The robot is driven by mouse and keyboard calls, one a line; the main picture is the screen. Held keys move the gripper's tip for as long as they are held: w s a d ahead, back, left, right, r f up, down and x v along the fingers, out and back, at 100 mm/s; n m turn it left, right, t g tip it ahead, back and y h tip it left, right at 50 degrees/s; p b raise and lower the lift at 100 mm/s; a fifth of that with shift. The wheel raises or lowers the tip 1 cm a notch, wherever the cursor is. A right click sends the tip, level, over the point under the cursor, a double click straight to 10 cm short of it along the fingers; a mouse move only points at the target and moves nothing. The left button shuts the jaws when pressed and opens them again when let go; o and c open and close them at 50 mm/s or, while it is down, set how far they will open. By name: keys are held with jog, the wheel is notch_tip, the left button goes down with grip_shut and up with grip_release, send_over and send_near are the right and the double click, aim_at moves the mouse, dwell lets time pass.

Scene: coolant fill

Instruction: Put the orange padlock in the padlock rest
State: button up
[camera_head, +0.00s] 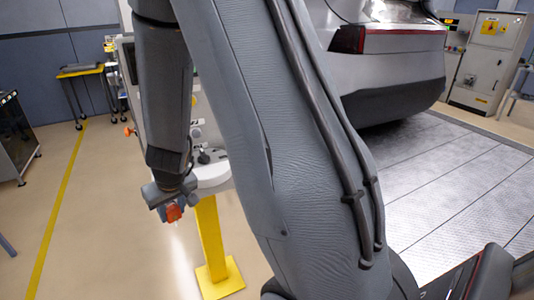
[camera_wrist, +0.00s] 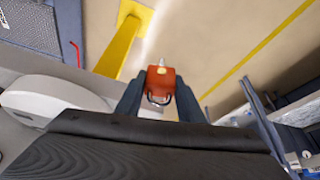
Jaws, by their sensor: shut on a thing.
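The orange padlock (camera_head: 173,212) is at the tip of my gripper (camera_head: 172,200) in the head view. In the wrist view the padlock (camera_wrist: 160,82) sits between the two dark fingers of my gripper (camera_wrist: 158,98), its metal shackle toward the wrist. The gripper is shut on it and holds it in the air above the floor. I cannot make out the padlock rest for certain in either view.
A white and grey machine (camera_head: 212,172) on a yellow post (camera_head: 208,240) stands just right of the gripper. A car (camera_head: 390,65) is at the back right. A small cart (camera_head: 80,71) stands far left.

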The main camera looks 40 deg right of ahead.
aim_at(178, 215)
jog(key=f+b, duration=0.1)
jog(key=w+d+f+b, duration=0.1)
jog(key=f+b, duration=0.1)
jog(key=w+f+b, duration=0.1)
jog(key=f, duration=0.1)
jog(key=shift+w+d+b, duration=0.15)
jog(key=shift+d+b, duration=0.2)
jog(key=shift+d, duration=0.05)
jog(key=shift+r, duration=0.25)
jog(key=s+d+r+n+y, duration=0.1)
jog(key=s+d+r+n, duration=0.2)
jog(key=d+r, duration=0.8)
jog(key=s+d+r+n+y, duration=0.1)
jog(key=s+d+r+n, duration=0.2)
jog(key=d, duration=1.4)
jog(key=s+r, duration=0.3)
jog(key=r, duration=0.4)
jog(key=shift+r+g, duration=0.4)
jog(key=shift+s+d, duration=0.1)
